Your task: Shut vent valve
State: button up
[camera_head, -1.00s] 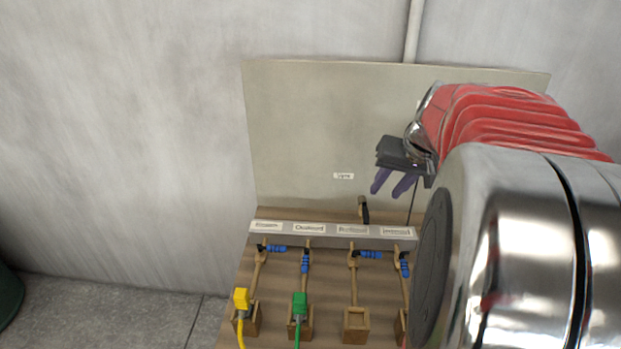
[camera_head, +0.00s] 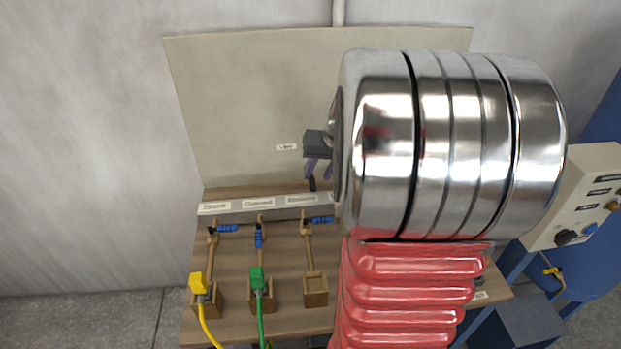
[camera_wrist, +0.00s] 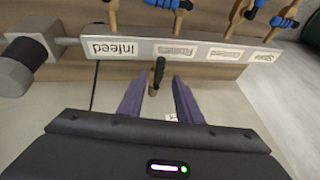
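The vent valve has a black handle (camera_wrist: 159,70) on a small tan body (camera_wrist: 153,90); in the wrist view it stands ahead of my fingertips, near the gap between them. My gripper (camera_wrist: 157,82) is open and empty, with its two purple fingers apart. In the head view my gripper (camera_head: 318,166) is just above the vent valve (camera_head: 312,184), partly behind my arm. I cannot tell whether the fingers touch the handle. The small white vent label (camera_head: 287,147) is on the backboard, left of my gripper.
A grey labelled manifold (camera_head: 250,206) runs close by the vent valve. Blue-handled valves (camera_head: 228,228) stand in front of it. A yellow plug (camera_head: 198,283) and a green plug (camera_head: 257,276) have hoses. A control box (camera_head: 577,205) is at right. The tall backboard (camera_head: 240,100) stands behind.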

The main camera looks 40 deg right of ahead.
aim_at(313, 183)
jog(key=shift+x, duration=2.15)
jog(key=shift+c, duration=0.6)
grip_shut()
jog(key=shift+a, duration=0.2)
jog(key=shift+d, duration=0.15)
